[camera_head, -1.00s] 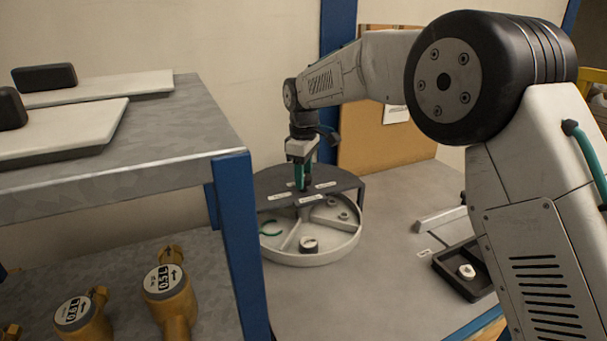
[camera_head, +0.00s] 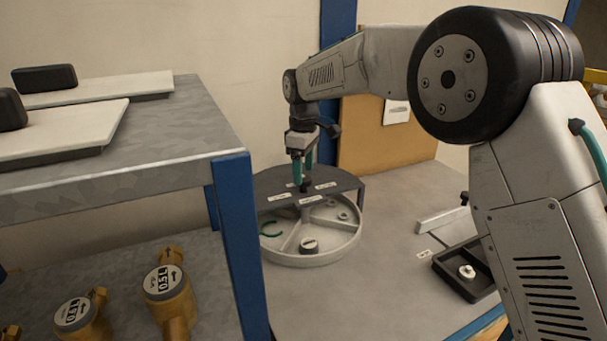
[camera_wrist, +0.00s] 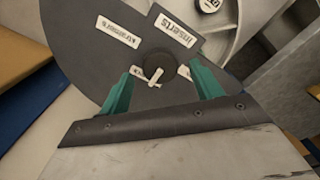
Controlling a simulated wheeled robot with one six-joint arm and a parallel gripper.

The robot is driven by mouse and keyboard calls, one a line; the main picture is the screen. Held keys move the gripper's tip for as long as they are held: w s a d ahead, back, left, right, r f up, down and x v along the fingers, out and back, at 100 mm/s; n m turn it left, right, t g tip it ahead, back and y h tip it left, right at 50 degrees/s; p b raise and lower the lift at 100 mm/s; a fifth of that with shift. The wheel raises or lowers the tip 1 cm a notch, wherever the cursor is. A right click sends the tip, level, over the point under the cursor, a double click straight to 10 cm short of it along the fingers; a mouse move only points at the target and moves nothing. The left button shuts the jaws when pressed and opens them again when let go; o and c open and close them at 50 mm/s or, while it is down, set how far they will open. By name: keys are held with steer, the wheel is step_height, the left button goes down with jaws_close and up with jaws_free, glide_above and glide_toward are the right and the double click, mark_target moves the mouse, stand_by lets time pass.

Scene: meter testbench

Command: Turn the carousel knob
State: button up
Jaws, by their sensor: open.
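The carousel (camera_head: 330,252) is a round pale tray with divided compartments, partly covered by a dark grey plate (camera_head: 277,186) with white labels. The carousel knob (camera_head: 306,187) is a small dark knob near the middle of the plate. In the wrist view the knob (camera_wrist: 168,66) is round with a white pointer bar across it. My gripper (camera_head: 303,170) is over the knob, with its green fingers apart. In the wrist view my gripper (camera_wrist: 162,69) has one finger on each side of the knob, with gaps visible. Whether the fingertips reach down to the knob's height is unclear.
A black tray (camera_head: 462,258) lies at the right.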

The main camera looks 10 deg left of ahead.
mark_target(307, 184)
step_height(307, 184, up, 6)
steer(key=shift+f, duration=0.1)
steer(key=shift+m, duration=0.3)
steer(key=shift+m+g, duration=0.3)
steer(key=shift+m, duration=0.5)
steer(key=s+f, duration=0.1)
steer(key=s+d+f, duration=0.1)
steer(key=f, duration=0.1)
steer(key=shift+d+f, duration=0.1)
steer(key=shift+f, duration=0.1)
steer(key=shift+s+d+f+m, duration=0.1)
steer(key=shift+s+d+m, duration=0.4)
steer(key=shift+s+d, duration=0.5)
steer(key=s+d+r+m, duration=0.2)
steer(key=s+d+m, duration=0.2)
steer(key=s+d, duration=0.6)
steer(key=s+d+r+m, duration=0.2)
steer(key=s+d+m, duration=0.1)
steer(key=s+d, duration=0.7)
steer(key=s+d+m+t, duration=0.1)
steer(key=s+d+m, duration=0.1)
steer(key=s+d, duration=0.4)
steer(key=s+d+f+m+t, duration=0.1)
steer(key=s+d+m, duration=0.2)
steer(key=s, duration=1)
steer(key=d, duration=0.3)
steer(key=shift+d+f, duration=0.15)
steer(key=shift+d, duration=0.15)
